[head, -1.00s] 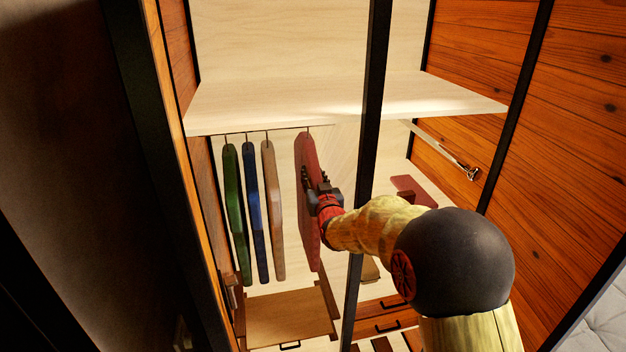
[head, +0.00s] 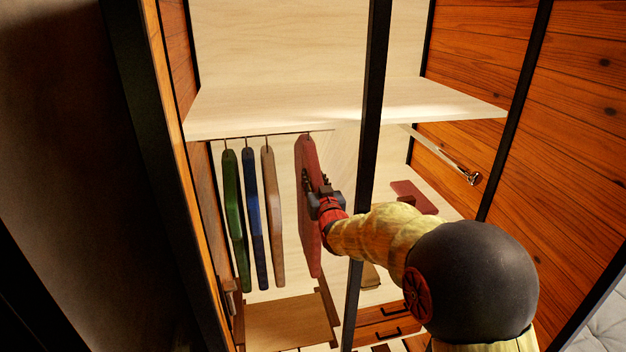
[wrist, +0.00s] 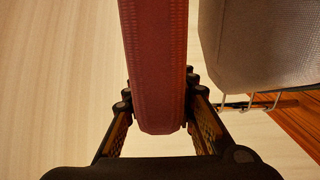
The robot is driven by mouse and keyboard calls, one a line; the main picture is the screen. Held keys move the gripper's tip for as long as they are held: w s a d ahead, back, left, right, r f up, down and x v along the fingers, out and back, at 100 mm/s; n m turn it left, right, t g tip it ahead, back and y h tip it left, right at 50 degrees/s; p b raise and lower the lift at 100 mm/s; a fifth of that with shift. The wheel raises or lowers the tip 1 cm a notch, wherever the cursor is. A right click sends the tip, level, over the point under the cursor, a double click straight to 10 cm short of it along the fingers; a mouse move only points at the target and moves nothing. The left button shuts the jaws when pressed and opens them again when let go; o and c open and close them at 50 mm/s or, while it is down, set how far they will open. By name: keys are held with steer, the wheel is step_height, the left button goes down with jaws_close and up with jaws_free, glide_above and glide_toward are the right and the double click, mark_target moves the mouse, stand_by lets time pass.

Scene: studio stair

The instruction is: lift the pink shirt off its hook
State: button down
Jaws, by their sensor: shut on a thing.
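The pink shirt (head: 309,230) hangs upright and edge-on, rightmost in the row of hanging shirts in the head view. Its top lies just under the shelf edge; whether its hanger still rests on the hook is too small to tell. My gripper (head: 321,190) is shut on the shirt from the right, at about mid-height. In the wrist view the shirt (wrist: 155,60) runs down between the two fingers of my gripper (wrist: 157,103), with its lower end near the palm.
Green (head: 234,220), blue (head: 253,220) and tan (head: 272,215) shirts hang to the left, with a gap before the pink one. A pale shelf (head: 300,105) lies close above. A black upright post (head: 368,150) stands right of the gripper, near my forearm. Drawers (head: 385,325) lie below.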

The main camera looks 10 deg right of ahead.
steer(key=shift+s+b, duration=0.6)
steer(key=shift+s, duration=0.85)
steer(key=s+b, duration=0.4)
steer(key=s, duration=0.5)
steer(key=shift+s, duration=0.4)
stand_by(0.7)
